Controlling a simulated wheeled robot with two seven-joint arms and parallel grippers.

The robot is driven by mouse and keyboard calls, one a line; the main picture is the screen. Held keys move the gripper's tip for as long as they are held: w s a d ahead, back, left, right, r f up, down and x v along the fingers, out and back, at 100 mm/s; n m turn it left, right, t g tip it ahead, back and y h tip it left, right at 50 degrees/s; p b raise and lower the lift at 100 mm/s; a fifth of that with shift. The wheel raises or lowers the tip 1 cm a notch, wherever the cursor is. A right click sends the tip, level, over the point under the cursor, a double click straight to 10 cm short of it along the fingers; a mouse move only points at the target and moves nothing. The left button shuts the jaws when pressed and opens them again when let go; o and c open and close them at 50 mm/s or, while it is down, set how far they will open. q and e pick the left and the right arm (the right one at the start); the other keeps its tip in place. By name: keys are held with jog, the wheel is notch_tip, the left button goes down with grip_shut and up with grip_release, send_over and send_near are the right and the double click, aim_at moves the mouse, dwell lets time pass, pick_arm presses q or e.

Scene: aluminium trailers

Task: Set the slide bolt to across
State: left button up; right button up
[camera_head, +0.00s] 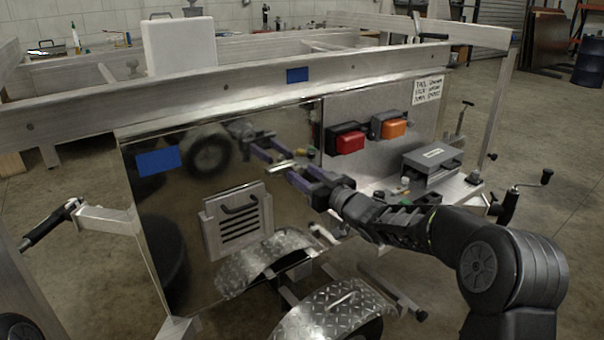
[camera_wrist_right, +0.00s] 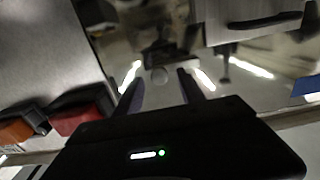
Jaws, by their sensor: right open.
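My right gripper (camera_head: 286,170) reaches in from the right in the head view, with its purple fingers pointing at the shiny mirror-like panel (camera_head: 185,215). The fingers also show in the right wrist view (camera_wrist_right: 159,82); they are apart. A bright metal piece (camera_head: 281,166) that looks like the slide bolt lies on the panel by the fingertips. The bolt's setting is not clear, partly because of the fingers and the reflection of my gripper. I cannot tell whether the fingers touch it. My left gripper is not in view.
A louvred plate with a handle (camera_head: 238,220) and diamond-plate fenders (camera_head: 335,312) are below. Red (camera_head: 346,142) and orange (camera_head: 393,128) boxes and a grey box (camera_head: 432,160) are to the right. A rail (camera_head: 225,90) runs above the panel.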

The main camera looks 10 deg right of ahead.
jog(key=shift+x, duration=0.85)
jog(key=shift+c, duration=0.6)
grip_shut()
